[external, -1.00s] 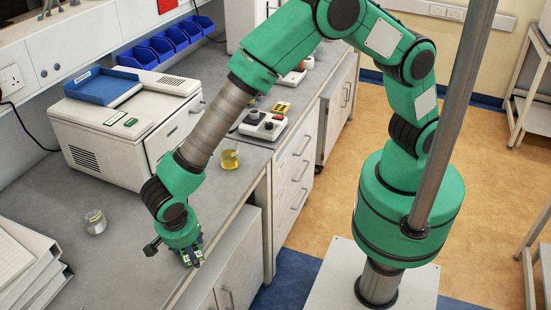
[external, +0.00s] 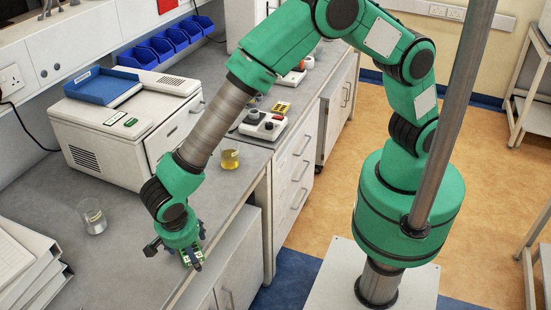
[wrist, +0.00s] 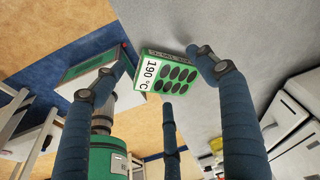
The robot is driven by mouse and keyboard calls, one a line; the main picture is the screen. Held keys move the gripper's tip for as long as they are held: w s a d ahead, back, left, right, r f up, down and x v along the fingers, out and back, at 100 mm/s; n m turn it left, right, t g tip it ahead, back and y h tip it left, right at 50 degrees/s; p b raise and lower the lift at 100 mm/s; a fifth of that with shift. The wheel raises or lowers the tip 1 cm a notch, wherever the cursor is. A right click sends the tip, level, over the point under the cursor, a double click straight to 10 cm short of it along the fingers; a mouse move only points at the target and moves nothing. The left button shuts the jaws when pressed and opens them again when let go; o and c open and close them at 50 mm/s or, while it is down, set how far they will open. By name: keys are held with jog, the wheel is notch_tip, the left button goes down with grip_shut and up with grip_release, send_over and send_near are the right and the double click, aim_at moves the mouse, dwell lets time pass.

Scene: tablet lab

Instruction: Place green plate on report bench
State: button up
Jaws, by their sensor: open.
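The green plate (wrist: 167,76) shows in the wrist view with a white "190 °C" label and rows of black ovals. It lies between the fingertips of my gripper (wrist: 162,62), by the edge of the grey bench top (wrist: 180,25). In the external view my gripper (external: 191,259) is low over the bench's front edge, its fingers spread open. Small green bits show among the fingers there, but the plate is mostly hidden. I cannot tell whether the plate touches the bench or a finger. Which bench is the report bench is not readable.
A glass beaker (external: 92,217) stands on the bench left of my gripper, with binders (external: 30,270) near it. A beaker of yellow liquid (external: 229,158) stands near the front edge. A white machine (external: 125,135) carries a blue tray (external: 102,88). Bare bench top lies between.

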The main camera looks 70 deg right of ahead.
jog(key=w+p+v, duration=0.1)
jog(key=v, duration=1.2)
jog(key=shift+s+r, duration=0.25)
jog(key=shift+s, duration=0.05)
jog(key=shift+d, duration=0.1)
jog(key=d+r+n+t+y, duration=0.1)
jog(key=d+r+n, duration=0.2)
jog(key=d+r, duration=0.95)
jog(key=d+r+n+y, duration=0.25)
jog(key=d+r, duration=0.55)
jog(key=d, duration=0.9)
jog(key=s+d+r+n+t, duration=0.1)
jog(key=s+d+n, duration=0.3)
jog(key=s+d, duration=0.5)
jog(key=s+d+r+n+t, duration=0.2)
jog(key=s+d, duration=0.7)
jog(key=d, duration=0.5)
jog(key=shift+s+r+n, duration=0.4)
jog(key=shift+r+n, duration=0.45)
jog(key=shift+n, duration=0.1)
jog(key=shift+f+h, duration=0.1)
jog(key=shift+h, duration=0.15)
